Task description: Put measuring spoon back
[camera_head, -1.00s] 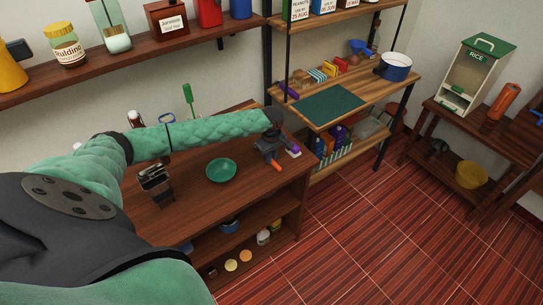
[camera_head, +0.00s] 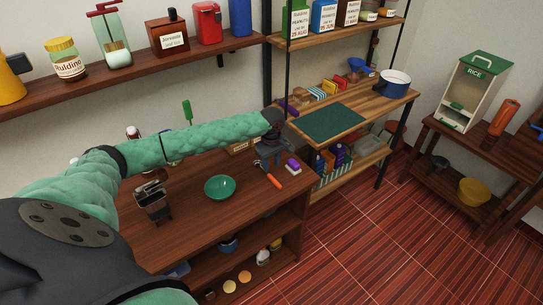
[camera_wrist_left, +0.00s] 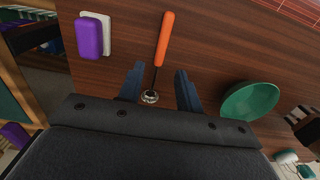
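An orange-handled tool (camera_head: 273,180) with a small round metal end lies on the wooden counter (camera_head: 190,235); it looks like the measuring spoon. My left gripper (camera_head: 266,160) is above the counter at the tool's metal end. In the left wrist view the gripper (camera_wrist_left: 158,78) is open. Its two blue-grey fingers stand either side of the tool's shaft, apart from it, and the orange handle (camera_wrist_left: 166,38) points away beyond the fingertips. I cannot tell how far the fingertips are above the counter. My right gripper is not in view.
A green bowl (camera_head: 219,188) sits left of the tool. A purple and white block (camera_head: 292,167) lies just right of it. A dark metal holder (camera_head: 153,202) stands further left. A shelf unit with a green mat (camera_head: 333,122) and a pot (camera_head: 394,84) stands behind right.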

